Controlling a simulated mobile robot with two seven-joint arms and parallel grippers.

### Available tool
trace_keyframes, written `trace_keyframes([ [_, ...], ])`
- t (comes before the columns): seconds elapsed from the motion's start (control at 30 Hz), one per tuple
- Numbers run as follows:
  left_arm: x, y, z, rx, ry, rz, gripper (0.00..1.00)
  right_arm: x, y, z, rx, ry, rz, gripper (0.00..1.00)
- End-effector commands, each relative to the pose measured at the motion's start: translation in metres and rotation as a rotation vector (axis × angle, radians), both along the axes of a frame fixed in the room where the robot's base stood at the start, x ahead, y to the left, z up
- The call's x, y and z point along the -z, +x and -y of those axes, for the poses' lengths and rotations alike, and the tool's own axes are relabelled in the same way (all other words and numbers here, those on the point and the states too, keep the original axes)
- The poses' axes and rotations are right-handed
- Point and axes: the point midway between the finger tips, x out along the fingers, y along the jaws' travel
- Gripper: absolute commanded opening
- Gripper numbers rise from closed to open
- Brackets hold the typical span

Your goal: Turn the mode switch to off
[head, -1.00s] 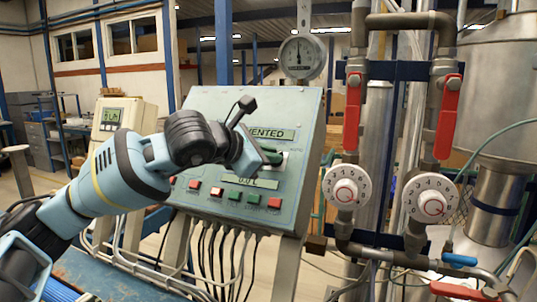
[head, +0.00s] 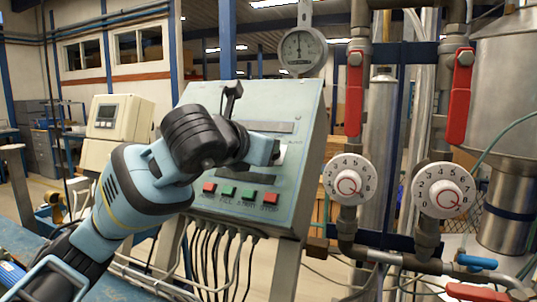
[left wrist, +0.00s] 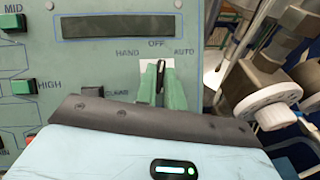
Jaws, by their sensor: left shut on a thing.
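The mode switch (left wrist: 161,72) is a dark knob on a white plate, with HAND, OFF and AUTO printed around it in the left wrist view. Its knob stands nearly upright, pointing at or very near OFF. My left gripper (left wrist: 158,84) has its two green fingers closed on either side of the knob. In the head view my left gripper (head: 277,152) reaches the right part of the sloped grey-green control panel (head: 304,112). There my gripper hides most of the switch. My right gripper is in neither view.
Red and green buttons (head: 248,195) sit below the switch on the panel. The panel display (left wrist: 117,26) is dark. A cream meter box (head: 120,118) stands left. Pipes with red-handled valves (head: 354,95) and white dials (head: 347,180) stand close on the right.

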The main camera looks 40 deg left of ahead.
Motion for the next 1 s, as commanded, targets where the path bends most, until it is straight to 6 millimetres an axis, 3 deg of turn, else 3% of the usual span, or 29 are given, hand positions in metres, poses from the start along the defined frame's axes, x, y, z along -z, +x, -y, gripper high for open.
trace_keyframes([
  [0.4,0.0002,0.0002,0.0016,-0.137,-0.148,0.034,0.00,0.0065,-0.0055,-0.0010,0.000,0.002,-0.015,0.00],
  [0.97,0.0000,0.0003,0.0015,-0.157,-0.170,0.039,0.00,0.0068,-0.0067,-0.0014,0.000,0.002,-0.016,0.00],
  [1.0,0.0000,0.0003,0.0015,-0.157,-0.169,0.039,0.14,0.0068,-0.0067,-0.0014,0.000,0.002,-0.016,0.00],
])
